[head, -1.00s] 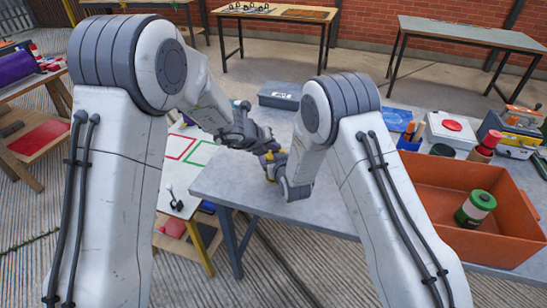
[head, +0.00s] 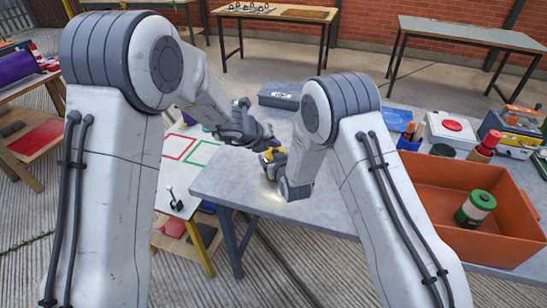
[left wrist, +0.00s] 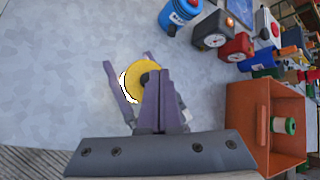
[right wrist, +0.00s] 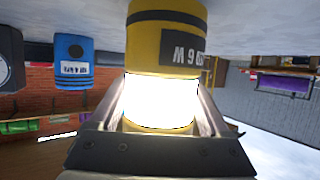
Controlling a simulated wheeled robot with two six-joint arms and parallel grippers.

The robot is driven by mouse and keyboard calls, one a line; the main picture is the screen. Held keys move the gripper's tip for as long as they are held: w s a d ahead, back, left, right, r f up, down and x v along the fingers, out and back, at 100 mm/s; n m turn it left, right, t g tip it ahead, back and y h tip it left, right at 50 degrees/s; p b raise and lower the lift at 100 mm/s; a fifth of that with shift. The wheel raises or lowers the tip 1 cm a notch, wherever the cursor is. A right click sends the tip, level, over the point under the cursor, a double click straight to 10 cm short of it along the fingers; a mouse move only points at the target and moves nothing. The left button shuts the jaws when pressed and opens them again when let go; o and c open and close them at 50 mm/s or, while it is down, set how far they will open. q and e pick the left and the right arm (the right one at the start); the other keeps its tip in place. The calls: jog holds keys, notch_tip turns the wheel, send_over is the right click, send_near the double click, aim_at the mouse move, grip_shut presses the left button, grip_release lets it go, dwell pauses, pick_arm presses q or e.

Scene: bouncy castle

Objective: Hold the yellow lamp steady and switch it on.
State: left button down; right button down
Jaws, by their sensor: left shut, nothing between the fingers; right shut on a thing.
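The yellow lamp (head: 270,157) stands on the grey table (head: 232,188), partly hidden by my arms. In the right wrist view the lamp (right wrist: 160,40) has a dark label, and its clear band glows bright white. My right gripper (right wrist: 162,100) is shut around the lamp's body, one finger on each side. In the left wrist view the lamp's round yellow top (left wrist: 140,66) shows between the right gripper's fingers. My left gripper (left wrist: 162,78) is shut and empty, its tips over the edge of the top, by a dark knob. I cannot tell if they touch it.
An orange bin (head: 450,232) with a green-and-white cylinder (head: 475,208) stands at the table's right. A blue canister (left wrist: 178,14) and several small devices stand beyond the lamp. A grey case (head: 280,95) lies at the back. The tabletop around the lamp is mostly clear.

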pick_arm(q)
notch_tip(320, 180, up, 6)
jog(key=shift+f, duration=0.1)
dwell(0.4)
pick_arm(e)
grip_release()
